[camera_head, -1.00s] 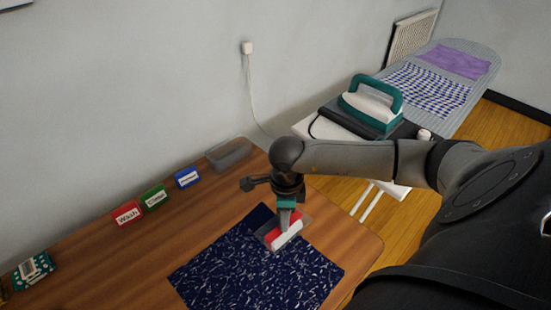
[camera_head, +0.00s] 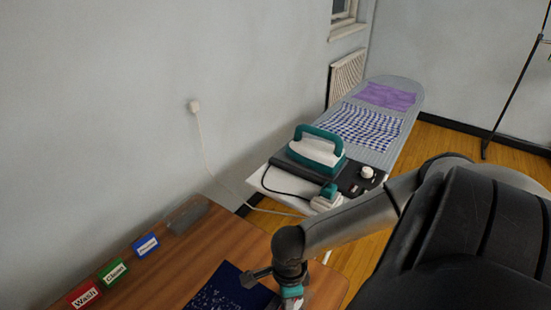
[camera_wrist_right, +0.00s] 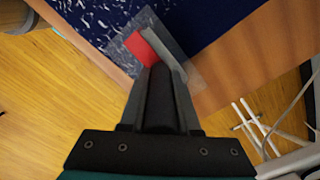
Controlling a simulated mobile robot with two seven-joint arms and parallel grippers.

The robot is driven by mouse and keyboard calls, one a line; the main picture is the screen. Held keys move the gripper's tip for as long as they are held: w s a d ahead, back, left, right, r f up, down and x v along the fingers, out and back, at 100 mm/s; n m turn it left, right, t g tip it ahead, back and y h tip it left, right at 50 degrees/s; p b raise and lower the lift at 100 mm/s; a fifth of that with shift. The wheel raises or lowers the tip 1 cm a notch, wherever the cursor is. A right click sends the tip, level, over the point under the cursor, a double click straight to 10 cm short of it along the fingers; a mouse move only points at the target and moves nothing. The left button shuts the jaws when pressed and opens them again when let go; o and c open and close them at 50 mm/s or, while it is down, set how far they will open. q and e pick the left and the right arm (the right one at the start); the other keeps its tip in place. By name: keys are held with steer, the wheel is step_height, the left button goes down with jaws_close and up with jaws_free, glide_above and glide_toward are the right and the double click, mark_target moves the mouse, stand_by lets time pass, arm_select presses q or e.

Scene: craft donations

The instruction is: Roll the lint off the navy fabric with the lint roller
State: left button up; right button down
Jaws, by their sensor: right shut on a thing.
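The navy fabric (camera_head: 232,288) lies on the wooden table, partly cut off by the bottom edge of the head view. White lint flecks it in the right wrist view (camera_wrist_right: 95,15), while a strip along one edge (camera_wrist_right: 205,18) looks plain navy. My right gripper (camera_wrist_right: 160,68) is shut on the lint roller (camera_wrist_right: 140,48), which shows a red part, a grey part and a clear guard. The guard overlaps the fabric's edge and bare wood. I cannot tell whether the roller touches the fabric. In the head view my right gripper (camera_head: 291,297) hides the roller. My left gripper is out of view.
Red (camera_head: 84,295), green (camera_head: 113,271) and blue (camera_head: 146,245) labelled signs stand along the wall side of the wooden table (camera_head: 190,262), with a clear tray (camera_head: 187,215) beyond them. An ironing board (camera_head: 350,105) with a teal iron (camera_head: 316,147) stands behind my right arm.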

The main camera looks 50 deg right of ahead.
steer(key=shift+s+d+p, duration=0.15)
steer(key=shift+s+p, duration=0.5)
steer(key=shift+s, duration=1.05)
steer(key=shift+s+d+p, duration=0.15)
steer(key=shift+s+p, duration=0.5)
steer(key=shift+s, duration=1.05)
step_height(320, 180, up, 5)
steer(key=p, duration=0.5)
steer(key=shift+w, duration=0.15)
